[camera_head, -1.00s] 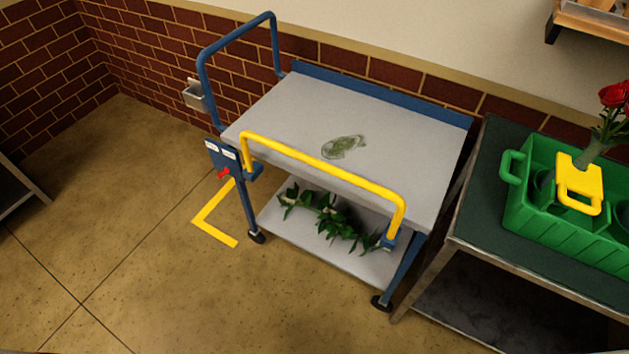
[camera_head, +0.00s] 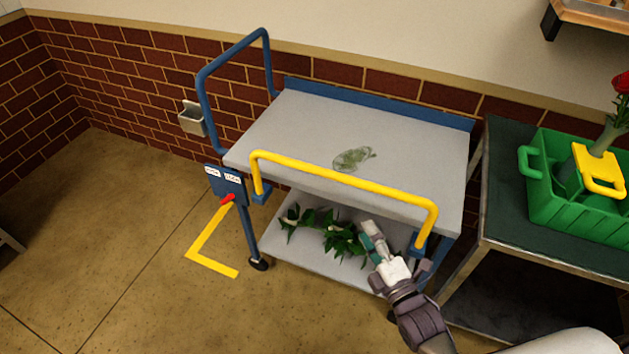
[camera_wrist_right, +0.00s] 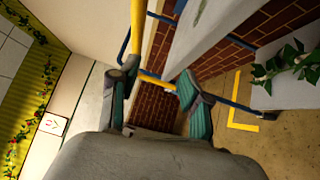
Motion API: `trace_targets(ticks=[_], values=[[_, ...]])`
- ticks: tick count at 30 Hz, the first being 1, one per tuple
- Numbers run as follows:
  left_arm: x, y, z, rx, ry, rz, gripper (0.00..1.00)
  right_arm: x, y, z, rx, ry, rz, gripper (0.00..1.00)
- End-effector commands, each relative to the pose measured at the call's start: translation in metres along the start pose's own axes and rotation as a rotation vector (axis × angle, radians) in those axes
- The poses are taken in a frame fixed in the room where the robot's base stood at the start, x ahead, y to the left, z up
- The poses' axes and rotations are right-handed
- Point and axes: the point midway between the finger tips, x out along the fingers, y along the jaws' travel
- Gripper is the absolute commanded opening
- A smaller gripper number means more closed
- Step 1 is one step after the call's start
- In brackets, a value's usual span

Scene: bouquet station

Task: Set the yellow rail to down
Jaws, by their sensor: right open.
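The yellow rail (camera_head: 345,176) is raised along the front of the cart, standing above the edge of the grey top shelf (camera_head: 300,128). Its ends sit in blue brackets on the cart frame. A blue plate (camera_head: 229,186) with two white labels and a red pointer (camera_head: 227,199) is by its left end. My right gripper (camera_head: 370,236) is open and empty, in front of the cart, below the rail's right half. In the right wrist view, the yellow rail (camera_wrist_right: 138,35) shows beyond the open fingers (camera_wrist_right: 157,92), apart from them. My left gripper is not in view.
Leafy stems (camera_head: 325,228) lie on the cart's lower shelf. A green crate (camera_head: 560,205) with a yellow-handled piece and red flowers stands on the right table. A yellow floor mark (camera_head: 205,240) lies left of the cart. Floor in front left is clear.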

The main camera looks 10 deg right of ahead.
Motion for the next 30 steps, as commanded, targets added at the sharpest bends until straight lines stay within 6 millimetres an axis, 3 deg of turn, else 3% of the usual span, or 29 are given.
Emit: trace_targets(ticks=[1,5,12,21,30], values=[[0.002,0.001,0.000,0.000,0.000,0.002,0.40,0.001,0.015,0.000,-0.041,0.002,0.039,0.47],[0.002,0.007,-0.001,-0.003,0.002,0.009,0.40,0.006,0.033,0.000,-0.088,0.003,0.082,0.47],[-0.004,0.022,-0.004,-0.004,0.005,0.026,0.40,0.044,0.038,0.000,-0.088,0.002,0.084,0.47],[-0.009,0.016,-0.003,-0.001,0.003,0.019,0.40,0.106,0.041,-0.001,-0.086,0.003,0.080,0.47],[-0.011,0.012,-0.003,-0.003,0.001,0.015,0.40,0.138,0.042,-0.001,-0.086,0.003,0.077,0.47]])
